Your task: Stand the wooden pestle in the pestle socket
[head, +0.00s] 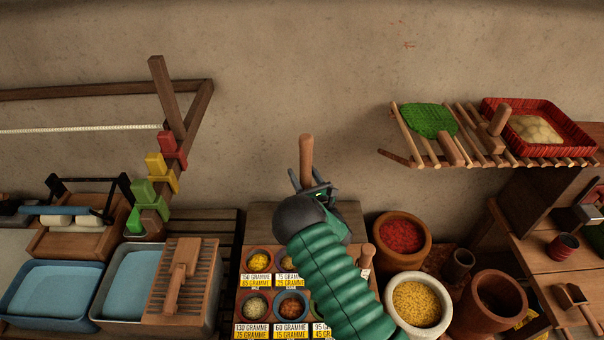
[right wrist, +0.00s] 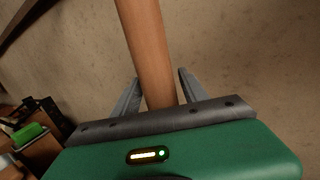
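The wooden pestle (head: 306,157) is a plain brown rod, standing roughly upright above my right gripper (head: 312,183) in the head view, in front of the wall. In the right wrist view the pestle (right wrist: 148,45) passes between the two grey fingers of my right gripper (right wrist: 160,82), which looks shut on it. Its lower end is hidden by the gripper and arm. A small dark hollow wooden cylinder (head: 458,264), right of the bowls, may be the pestle socket; I cannot be sure. My left gripper is not in view.
A red-filled pot (head: 382,252), a yellow-filled pot (head: 391,312) and a brown hollow mortar (head: 470,322) crowd around the cylinder. A slatted rack (head: 430,160) juts out at upper right. Small spice bowls (head: 258,262) stand left of my arm.

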